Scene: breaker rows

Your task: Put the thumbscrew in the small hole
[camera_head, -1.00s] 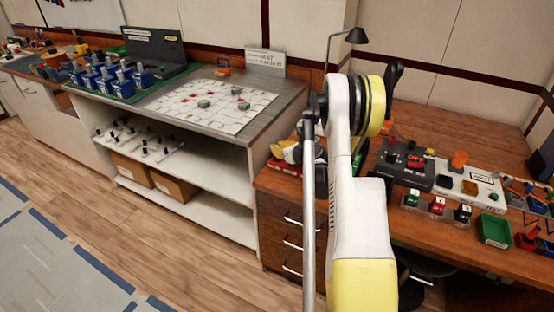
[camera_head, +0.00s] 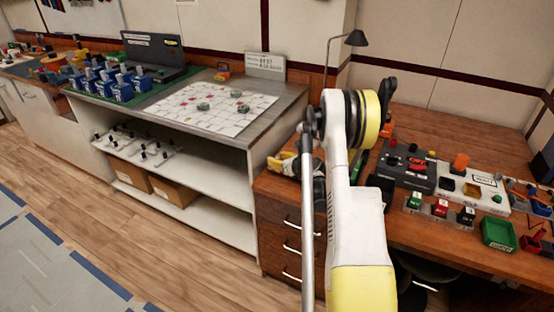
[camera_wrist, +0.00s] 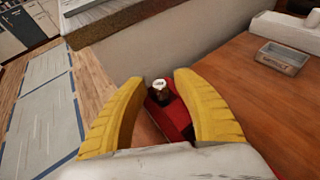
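My gripper (camera_wrist: 160,82) shows two yellow fingers in the wrist view, spread apart. Between and beyond their tips is a small dark knob with a white marked top (camera_wrist: 159,86), on or against a red block (camera_wrist: 175,117). It may be the thumbscrew; I cannot tell for sure, and no clear grip on it shows. In the head view my gripper (camera_head: 284,164) is at the left end of the brown desk (camera_head: 440,125), partly hidden by my arm. A white panel with dark and brownish recesses (camera_head: 488,196) lies on the desk. I cannot make out which opening is the small hole.
A dark grey box (camera_head: 407,172) stands beside the white panel. A green bin (camera_head: 498,233) is at the front right. A small grey tray (camera_wrist: 289,57) sits on the desk in the wrist view. A shelf unit (camera_head: 230,165) stands left.

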